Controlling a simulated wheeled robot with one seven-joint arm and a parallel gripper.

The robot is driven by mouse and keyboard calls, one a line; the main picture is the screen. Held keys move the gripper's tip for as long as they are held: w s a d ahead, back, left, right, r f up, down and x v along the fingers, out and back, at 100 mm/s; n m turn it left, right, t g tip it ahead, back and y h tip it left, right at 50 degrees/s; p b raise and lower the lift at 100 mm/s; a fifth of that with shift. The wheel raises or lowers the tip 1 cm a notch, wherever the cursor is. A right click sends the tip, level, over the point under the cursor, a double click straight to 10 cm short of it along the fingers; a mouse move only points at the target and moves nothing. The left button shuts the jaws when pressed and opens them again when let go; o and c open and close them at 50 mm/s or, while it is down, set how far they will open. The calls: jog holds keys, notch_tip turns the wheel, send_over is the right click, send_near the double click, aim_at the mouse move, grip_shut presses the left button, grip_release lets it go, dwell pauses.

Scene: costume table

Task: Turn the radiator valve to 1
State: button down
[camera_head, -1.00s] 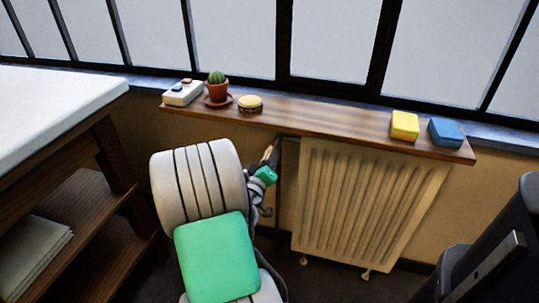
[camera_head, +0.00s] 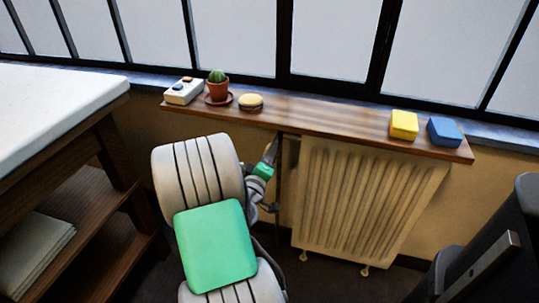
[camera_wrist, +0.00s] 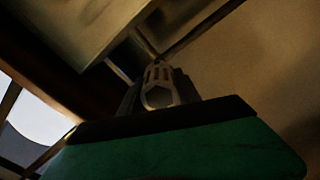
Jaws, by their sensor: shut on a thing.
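The cream radiator (camera_head: 350,200) hangs under the wooden shelf. Its valve (camera_wrist: 160,88) is a pale ribbed knob at the middle of the wrist view, with a pipe beyond it. My gripper (camera_head: 271,151) is at the radiator's upper left corner, just below the shelf edge. In the wrist view my gripper (camera_wrist: 158,95) has a dark finger on each side of the knob and is shut on it. The valve's numbers and pointer cannot be read. In the head view the valve is hidden by my gripper and the shelf.
On the shelf (camera_head: 330,122) stand a white box (camera_head: 184,91), a potted cactus (camera_head: 217,89), a round biscuit-like thing (camera_head: 251,102), a yellow block (camera_head: 404,125) and a blue block (camera_head: 444,132). A white-topped table (camera_head: 50,105) is left. A dark object (camera_head: 500,250) stands at lower right.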

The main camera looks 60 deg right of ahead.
jog(key=c, duration=0.9)
grip_release()
jog(key=shift+o, duration=0.2)
jog(key=shift+a, duration=0.1)
jog(key=s+a, duration=0.1)
jog(key=a, duration=0.6)
jog(key=shift+s+a+b, duration=0.15)
jog(key=shift+a+b, duration=0.15)
